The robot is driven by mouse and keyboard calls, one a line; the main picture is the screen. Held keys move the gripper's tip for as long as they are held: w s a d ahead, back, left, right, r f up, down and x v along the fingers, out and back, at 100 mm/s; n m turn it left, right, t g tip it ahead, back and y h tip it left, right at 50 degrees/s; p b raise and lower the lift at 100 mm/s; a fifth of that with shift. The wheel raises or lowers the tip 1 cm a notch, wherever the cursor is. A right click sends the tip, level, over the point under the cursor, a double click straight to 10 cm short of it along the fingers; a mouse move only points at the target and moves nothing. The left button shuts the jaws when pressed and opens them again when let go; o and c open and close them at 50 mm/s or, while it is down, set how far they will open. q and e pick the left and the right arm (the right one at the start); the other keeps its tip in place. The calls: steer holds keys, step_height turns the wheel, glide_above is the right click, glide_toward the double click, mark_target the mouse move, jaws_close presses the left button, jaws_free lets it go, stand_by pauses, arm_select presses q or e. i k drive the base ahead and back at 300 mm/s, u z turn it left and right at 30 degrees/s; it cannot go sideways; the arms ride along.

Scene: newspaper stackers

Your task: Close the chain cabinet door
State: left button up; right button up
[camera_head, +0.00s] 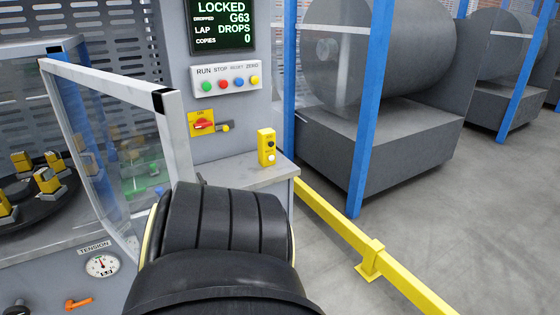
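The chain cabinet door (115,90) is a clear pane in a pale grey frame with black corner pieces. It stands open at the left, angled out from the cabinet towards me. Behind it, the cabinet (60,245) shows a dark round carrier (65,205) with several yellow clamps. A thick black ribbed link of my arm fills the bottom middle, close to the door's near edge; I cannot tell whether they touch. It hides the lower part of that edge. Neither gripper is in view.
A grey control column with a "LOCKED" screen (222,28) and a row of buttons (225,82) stands behind. A yellow switch box (266,147) sits on a ledge. A yellow rail (340,222) and blue posts (372,110) front large grey rolls at right. The floor (460,210) there is clear.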

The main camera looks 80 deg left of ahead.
mark_target(166, 103)
steer(key=i, duration=1.45)
steer(key=u, duration=4.6)
steer(key=i, duration=1)
steer(key=u, duration=1)
steer(key=k, duration=0.3)
steer(key=z, duration=0.8)
steer(key=i, duration=0.15)
